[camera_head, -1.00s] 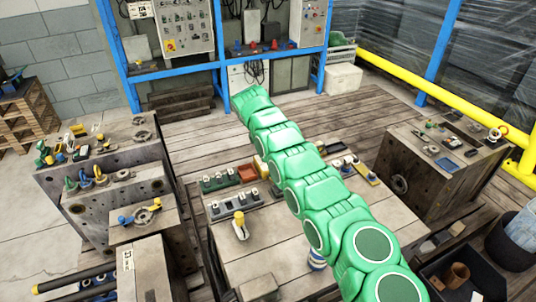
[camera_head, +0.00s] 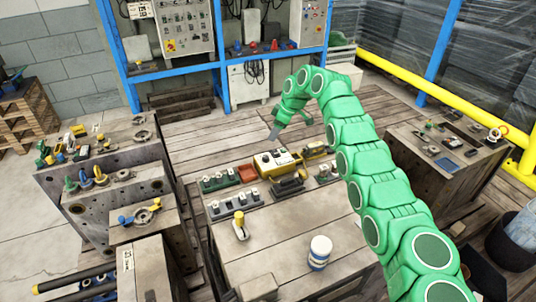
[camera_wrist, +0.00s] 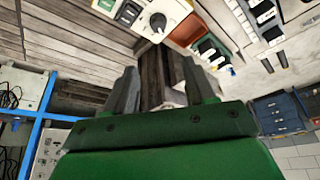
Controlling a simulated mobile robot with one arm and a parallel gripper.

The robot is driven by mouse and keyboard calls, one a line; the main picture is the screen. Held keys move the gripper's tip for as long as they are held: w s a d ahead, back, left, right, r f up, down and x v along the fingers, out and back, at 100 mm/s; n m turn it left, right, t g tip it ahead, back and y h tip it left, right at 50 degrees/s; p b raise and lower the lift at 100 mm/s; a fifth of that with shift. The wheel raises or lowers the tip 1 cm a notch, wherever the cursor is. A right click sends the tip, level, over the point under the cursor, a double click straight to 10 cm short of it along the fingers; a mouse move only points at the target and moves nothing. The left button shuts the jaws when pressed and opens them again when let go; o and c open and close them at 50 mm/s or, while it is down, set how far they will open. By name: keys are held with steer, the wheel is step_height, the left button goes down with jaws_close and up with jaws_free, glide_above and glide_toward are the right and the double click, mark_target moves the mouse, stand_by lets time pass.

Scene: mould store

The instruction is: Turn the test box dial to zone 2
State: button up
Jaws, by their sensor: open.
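The test box (camera_head: 277,161), yellow with a cream top, stands on the wooden worktop toward its far side. Small dark and red parts show on its top; the head view is too coarse to read the dial's setting. In the wrist view the cream panel (camera_wrist: 177,12) shows at the top edge, with a round dial (camera_wrist: 157,22) bearing a dark knob. My gripper (camera_head: 290,125) is open and empty, above and beyond the box and apart from it. Its two grey fingers (camera_wrist: 160,76) show in the wrist view, with the dial past their tips. Zone marks are not legible.
A row of green-based switches (camera_head: 217,182) and a red-brown tray (camera_head: 247,173) are left of the box. A dark block (camera_head: 288,188) lies in front of it. A white jar (camera_head: 319,252) and yellow-topped part (camera_head: 240,226) stand nearer. Bare worktop lies between them.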

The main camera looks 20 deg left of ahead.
glide_toward(266, 156)
steer(key=shift+x, duration=3.95)
steer(key=shift+s, duration=0.1)
steer(key=shift+c, duration=0.3)
jaws_close()
